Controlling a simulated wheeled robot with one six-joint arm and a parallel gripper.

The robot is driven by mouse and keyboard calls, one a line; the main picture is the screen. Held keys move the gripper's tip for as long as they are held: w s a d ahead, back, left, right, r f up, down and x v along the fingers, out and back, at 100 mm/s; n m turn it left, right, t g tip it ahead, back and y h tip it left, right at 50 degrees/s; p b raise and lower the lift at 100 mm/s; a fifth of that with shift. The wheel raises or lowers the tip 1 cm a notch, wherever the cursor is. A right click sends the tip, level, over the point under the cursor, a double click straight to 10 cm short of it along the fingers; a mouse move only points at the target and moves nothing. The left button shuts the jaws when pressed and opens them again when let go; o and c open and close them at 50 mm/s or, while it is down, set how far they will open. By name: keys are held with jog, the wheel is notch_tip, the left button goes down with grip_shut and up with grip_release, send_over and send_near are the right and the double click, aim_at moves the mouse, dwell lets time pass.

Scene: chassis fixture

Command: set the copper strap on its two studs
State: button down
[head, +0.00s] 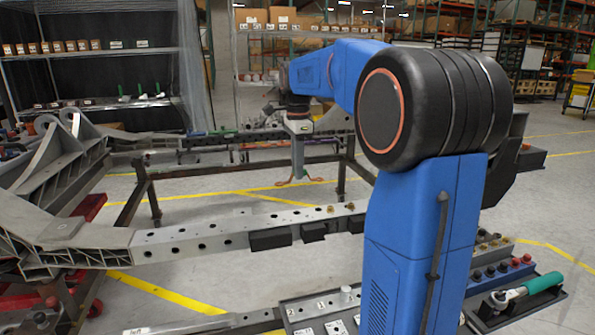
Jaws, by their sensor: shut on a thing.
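My gripper (298,175) points down in the middle of the head view, beyond the near grey beam. It is shut on the copper strap (284,184), whose coppery ends stick out to the left and right of the fingers. The middle of the strap is hidden by the fingers. Two small brass-coloured studs (330,209) stand on top of the grey beam (190,237), below and to the right of the gripper. The strap appears held above the floor, apart from the studs.
Black blocks (270,239) sit along the beam's near side. A large grey casting (60,180) stands at the left. A dark tray (320,308) and a green-handled ratchet (530,288) lie in front. My blue arm hides the beam's right part. Shelves stand behind.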

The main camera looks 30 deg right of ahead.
jog(key=shift+r, duration=1.4)
